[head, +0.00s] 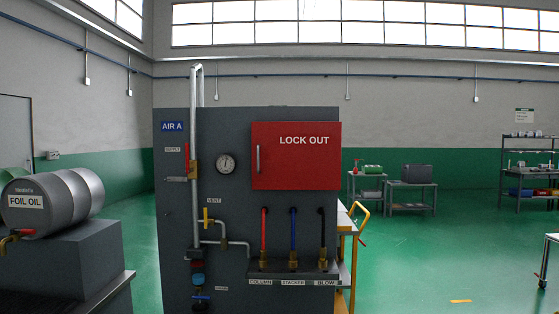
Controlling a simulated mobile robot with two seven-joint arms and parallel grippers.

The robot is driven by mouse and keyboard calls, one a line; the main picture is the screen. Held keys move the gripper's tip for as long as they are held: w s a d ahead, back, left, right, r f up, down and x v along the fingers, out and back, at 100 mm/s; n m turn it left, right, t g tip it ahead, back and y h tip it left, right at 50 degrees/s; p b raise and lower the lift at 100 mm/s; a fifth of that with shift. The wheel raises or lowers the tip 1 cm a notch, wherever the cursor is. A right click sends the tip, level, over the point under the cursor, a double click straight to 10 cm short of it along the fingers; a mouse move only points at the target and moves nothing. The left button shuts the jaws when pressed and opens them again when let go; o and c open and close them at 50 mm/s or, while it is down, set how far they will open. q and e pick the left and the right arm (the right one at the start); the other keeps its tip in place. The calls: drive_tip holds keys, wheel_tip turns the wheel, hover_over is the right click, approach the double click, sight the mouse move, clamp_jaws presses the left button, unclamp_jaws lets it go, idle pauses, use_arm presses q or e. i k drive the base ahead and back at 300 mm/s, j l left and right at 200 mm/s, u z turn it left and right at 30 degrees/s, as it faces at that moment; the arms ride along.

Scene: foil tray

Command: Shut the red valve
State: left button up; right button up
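The red valve (187,158) is on the vertical pipe at the left of the dark grey AIR A panel (245,215), beside the SUPPLY label. Its red lever stands upright, along the pipe, above a brass body (194,170). Neither of my grippers is in the head view, and nothing touches the valve.
A yellow-handled valve (206,217) by the VENT label and a blue-handled valve (201,297) sit lower down. A gauge (226,163) and a red LOCK OUT box (296,156) are to the right. A FOIL OIL drum (75,193) lies on a grey block at the left.

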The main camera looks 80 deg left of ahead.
sight(187, 170)
drive_tip(key=j+u, duration=0.1)
drive_tip(key=u, duration=0.3)
drive_tip(key=j+u, duration=0.1)
drive_tip(key=u, duration=0.3)
drive_tip(key=k+j+u, duration=0.1)
drive_tip(key=u, duration=0.3)
drive_tip(key=j+u, duration=0.1)
drive_tip(key=u, duration=0.3)
drive_tip(key=j+u, duration=0.3)
drive_tip(key=i+j+u, duration=0.3)
drive_tip(key=j+u, duration=0.3)
drive_tip(key=i+j, duration=0.25)
drive_tip(key=j, duration=0.15)
drive_tip(key=i+j+u, duration=0.1)
drive_tip(key=j, duration=0.3)
drive_tip(key=i, duration=0.1)
